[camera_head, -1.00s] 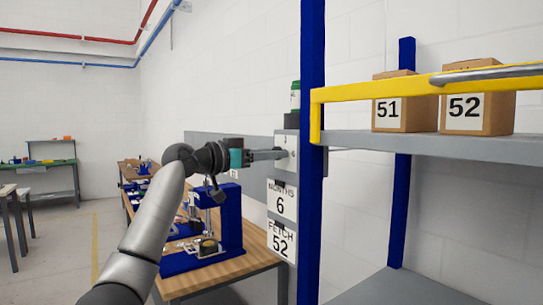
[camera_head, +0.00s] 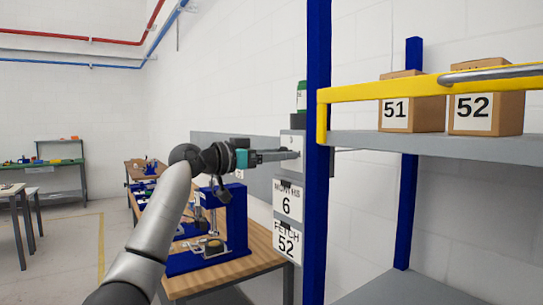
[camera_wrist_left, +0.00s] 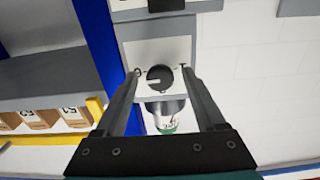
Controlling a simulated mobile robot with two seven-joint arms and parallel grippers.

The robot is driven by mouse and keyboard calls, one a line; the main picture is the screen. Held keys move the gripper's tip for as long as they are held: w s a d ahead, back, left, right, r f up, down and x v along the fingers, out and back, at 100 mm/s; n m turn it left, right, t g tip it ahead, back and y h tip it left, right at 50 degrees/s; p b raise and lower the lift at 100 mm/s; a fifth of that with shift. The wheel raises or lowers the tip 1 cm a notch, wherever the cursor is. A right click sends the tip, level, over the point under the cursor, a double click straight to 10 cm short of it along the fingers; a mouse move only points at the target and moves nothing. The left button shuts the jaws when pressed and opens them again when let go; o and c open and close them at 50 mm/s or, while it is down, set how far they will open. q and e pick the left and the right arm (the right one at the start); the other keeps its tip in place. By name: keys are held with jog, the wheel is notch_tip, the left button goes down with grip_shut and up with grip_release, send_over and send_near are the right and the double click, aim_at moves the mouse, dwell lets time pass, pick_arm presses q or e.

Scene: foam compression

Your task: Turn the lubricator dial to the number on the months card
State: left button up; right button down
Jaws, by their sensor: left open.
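The lubricator plate (camera_head: 292,146) is fixed beside the blue post, with a green and white bottle (camera_head: 301,96) above it. In the left wrist view its round black dial (camera_wrist_left: 159,77) has a light pointer mark on its left half; the scale numbers are not readable. The months card (camera_head: 288,205) hangs below and reads 6. My left gripper (camera_head: 297,155) is open in front of the plate. In the left wrist view its fingers (camera_wrist_left: 160,74) stand either side of the dial, with a gap on each side; I cannot tell the depth left. My right gripper is not in view.
A card reading FETCH 52 (camera_head: 287,243) hangs under the months card. The blue post (camera_head: 317,200) and yellow shelf rail (camera_head: 350,93) stand close on the right. Boxes 51 (camera_head: 395,115) and 52 (camera_head: 472,108) sit on the shelf. A workbench with a blue press (camera_head: 236,225) is below.

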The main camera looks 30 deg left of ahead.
pick_arm(q)
jog(key=b+v, duration=0.5)
jog(key=v, duration=1)
jog(key=shift+b, duration=0.3)
jog(key=shift+s, duration=0.1)
